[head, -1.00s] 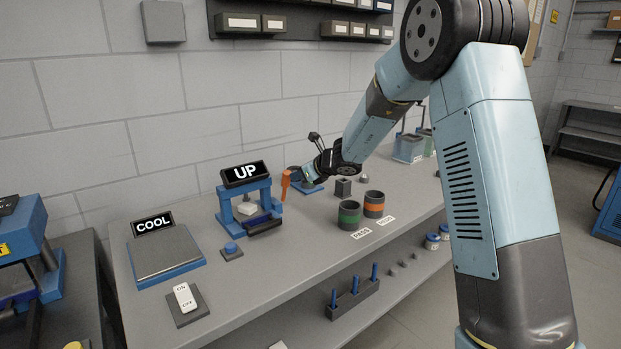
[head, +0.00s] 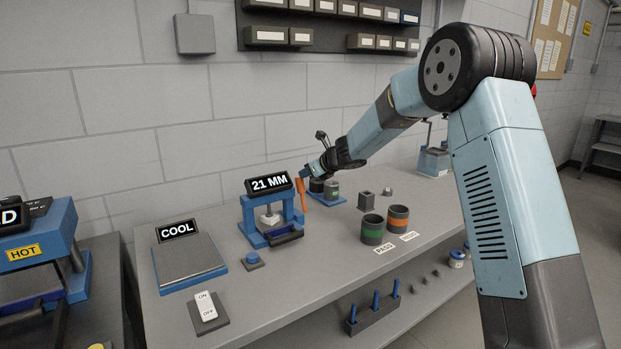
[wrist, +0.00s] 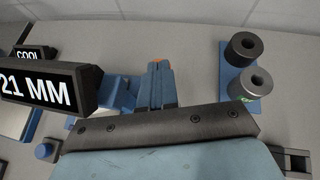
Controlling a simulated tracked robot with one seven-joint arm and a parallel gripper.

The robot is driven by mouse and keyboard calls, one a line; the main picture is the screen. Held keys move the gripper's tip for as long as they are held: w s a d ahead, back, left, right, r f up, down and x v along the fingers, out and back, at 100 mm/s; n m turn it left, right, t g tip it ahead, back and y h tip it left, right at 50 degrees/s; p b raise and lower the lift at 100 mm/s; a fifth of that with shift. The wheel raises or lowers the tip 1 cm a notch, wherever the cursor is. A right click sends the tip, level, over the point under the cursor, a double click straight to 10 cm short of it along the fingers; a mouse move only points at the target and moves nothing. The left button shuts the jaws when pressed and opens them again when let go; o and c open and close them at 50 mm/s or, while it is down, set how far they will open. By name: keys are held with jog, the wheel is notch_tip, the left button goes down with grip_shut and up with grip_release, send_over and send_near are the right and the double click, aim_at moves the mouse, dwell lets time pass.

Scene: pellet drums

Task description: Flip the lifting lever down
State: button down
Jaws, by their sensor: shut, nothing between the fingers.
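The lifting lever (head: 302,191) is an orange arm at the right side of a small blue gauge stand (head: 246,215). The stand's display (head: 269,185) reads "21 MM", and a pale block (head: 270,218) sits under its plunger. My gripper (head: 312,170) is just right of the lever's upper end, pointing left. In the wrist view my gripper's blue fingers (wrist: 157,72) are together and empty, with a bit of orange showing at their tips. Most of the lever is hidden there, and I cannot tell whether the fingers touch it.
Two dark cylinders on a blue plate (wrist: 238,92) stand close to my gripper. A "COOL" plate (head: 188,262) and a switch (head: 208,307) are at the left. Bare bench lies between the stand and cups.

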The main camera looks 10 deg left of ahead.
jog(key=shift+w+a, duration=0.35)
jog(key=shift+w, duration=0.25)
jog(key=shift+a+r, duration=0.15)
jog(key=s+d+r, duration=0.3)
jog(key=d+r, duration=0.4)
jog(key=r, duration=0.3)
jog(key=shift+s, duration=0.3)
jog(key=shift+r, duration=0.1)
